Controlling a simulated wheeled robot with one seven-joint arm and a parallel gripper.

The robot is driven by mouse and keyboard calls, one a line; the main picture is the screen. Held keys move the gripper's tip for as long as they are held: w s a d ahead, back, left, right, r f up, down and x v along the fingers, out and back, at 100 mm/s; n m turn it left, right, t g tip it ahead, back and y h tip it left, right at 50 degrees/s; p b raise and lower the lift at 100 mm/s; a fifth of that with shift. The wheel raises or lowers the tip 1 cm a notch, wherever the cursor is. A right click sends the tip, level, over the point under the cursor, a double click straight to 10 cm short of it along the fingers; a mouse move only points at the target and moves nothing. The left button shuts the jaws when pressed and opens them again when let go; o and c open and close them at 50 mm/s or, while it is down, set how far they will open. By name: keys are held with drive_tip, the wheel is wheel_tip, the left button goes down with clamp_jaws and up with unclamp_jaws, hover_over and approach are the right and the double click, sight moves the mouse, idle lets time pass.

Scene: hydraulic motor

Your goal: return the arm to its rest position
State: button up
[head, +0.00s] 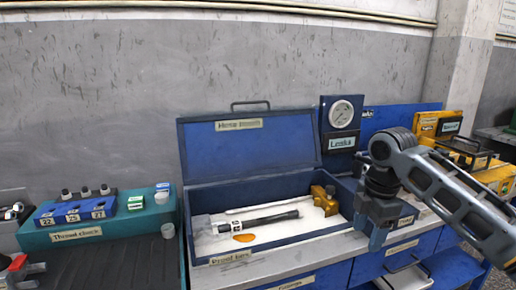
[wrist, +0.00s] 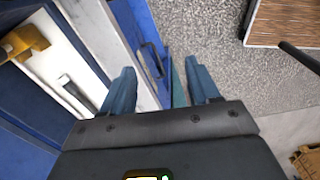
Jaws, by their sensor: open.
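My arm reaches in from the right in the head view. My gripper (head: 377,240) hangs pointing down at the right front of the open blue box (head: 255,187), beside the drawer fronts. In the wrist view my gripper (wrist: 160,90) has its two blue fingers spread apart, with nothing between them. Below the fingers are a drawer front with a handle and the grey speckled floor (wrist: 205,35).
A gauge panel (head: 341,122) stands behind. A teal "Thread check" tray (head: 77,235) is left. Yellow cases (head: 490,175) are right. An open drawer (head: 408,278) is below.

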drive_tip(key=s+a+f+m+t+y, duration=0.25)
drive_tip(key=a+f, duration=0.25)
drive_tip(key=a, duration=0.4)
drive_tip(key=s+a+f+m+t+y, duration=0.1)
drive_tip(key=s+a+f+y, duration=0.2)
drive_tip(key=a, duration=0.7)
drive_tip(key=s+a+f+m+t+y, duration=0.2)
drive_tip(key=s+a+f+m+t, duration=0.4)
drive_tip(key=s, duration=0.3)
drive_tip(key=s+d+m+t+h, duration=0.1)
drive_tip(key=s+d+m+h, duration=0.3)
drive_tip(key=s, duration=0.7)
drive_tip(key=s+d+m+t+h, duration=0.1)
drive_tip(key=s+d+m+t, duration=0.1)
drive_tip(key=s+d+m, duration=0.65)
drive_tip(key=s+d+r+n+t+h, duration=0.1)
drive_tip(key=s+d+r, duration=0.3)
drive_tip(key=s, duration=0.4)
drive_tip(key=s+d+r+n+h, duration=0.1)
drive_tip(key=s+d+r+h, duration=0.1)
drive_tip(key=s+d+r, duration=0.3)
drive_tip(key=s+r, duration=0.2)
drive_tip(key=s, duration=0.2)
drive_tip(key=shift+t, duration=0.35)
